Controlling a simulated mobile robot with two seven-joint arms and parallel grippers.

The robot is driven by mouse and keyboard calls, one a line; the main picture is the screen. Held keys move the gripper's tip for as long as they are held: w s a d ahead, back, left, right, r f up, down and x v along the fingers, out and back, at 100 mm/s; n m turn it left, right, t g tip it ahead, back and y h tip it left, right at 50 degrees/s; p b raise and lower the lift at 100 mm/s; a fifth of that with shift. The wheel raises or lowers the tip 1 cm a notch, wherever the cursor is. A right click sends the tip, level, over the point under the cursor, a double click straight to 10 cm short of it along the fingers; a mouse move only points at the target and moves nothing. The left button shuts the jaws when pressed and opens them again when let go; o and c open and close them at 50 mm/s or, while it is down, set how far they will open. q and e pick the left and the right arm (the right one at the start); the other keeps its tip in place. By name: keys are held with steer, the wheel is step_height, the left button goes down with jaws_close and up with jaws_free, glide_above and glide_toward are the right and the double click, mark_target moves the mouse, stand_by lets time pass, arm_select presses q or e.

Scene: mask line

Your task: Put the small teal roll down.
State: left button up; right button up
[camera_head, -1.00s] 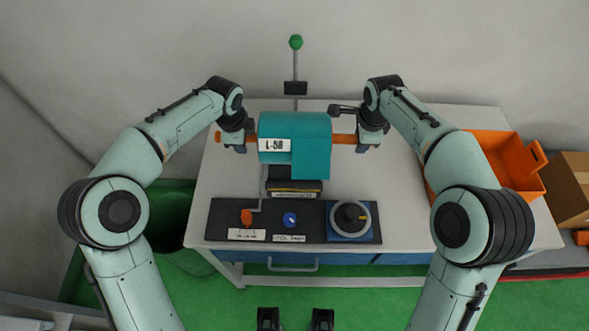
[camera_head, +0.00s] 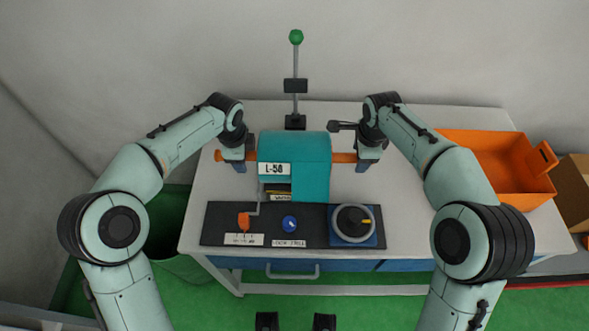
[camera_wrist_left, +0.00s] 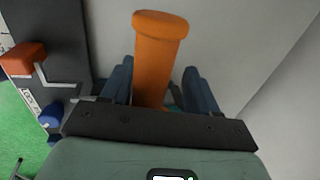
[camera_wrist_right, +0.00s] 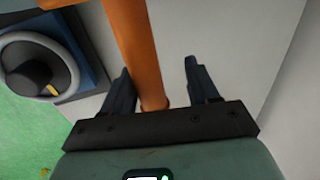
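The small teal roll (camera_head: 310,168), labelled L-50, is level on an orange core (camera_head: 343,157) that sticks out at both sides. It hangs over the back of the dark panel, in front of a black-based post; whether something bears it is hidden. My left gripper (camera_head: 238,160) points down at the core's left end, and the left wrist view shows its fingers apart on both sides of the core (camera_wrist_left: 160,60) with gaps. My right gripper (camera_head: 368,158) is at the right end; its wrist view shows the fingers apart, with a gap beside the core (camera_wrist_right: 140,60).
The dark panel (camera_head: 315,236) carries an orange lever (camera_head: 244,220), a blue knob (camera_head: 289,223) and a round dial (camera_head: 353,221). A post with a green ball (camera_head: 296,37) stands behind the roll. An orange crate (camera_head: 500,165) is on the table's right, a cardboard box (camera_head: 572,185) beyond.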

arm_select(q)
steer(key=r, duration=0.4)
steer(key=s+r, duration=0.1)
steer(key=r, duration=0.3)
steer(key=s+r, duration=0.1)
steer(key=r, duration=0.2)
steer(key=shift+s+r, duration=0.15)
steer(key=shift+r, duration=0.25)
arm_select(e)
steer(key=shift+r, duration=0.1)
step_height(320, 180, up, 12)
steer(key=s, duration=0.2)
steer(key=shift+s, duration=0.2)
steer(key=shift+f, duration=0.2)
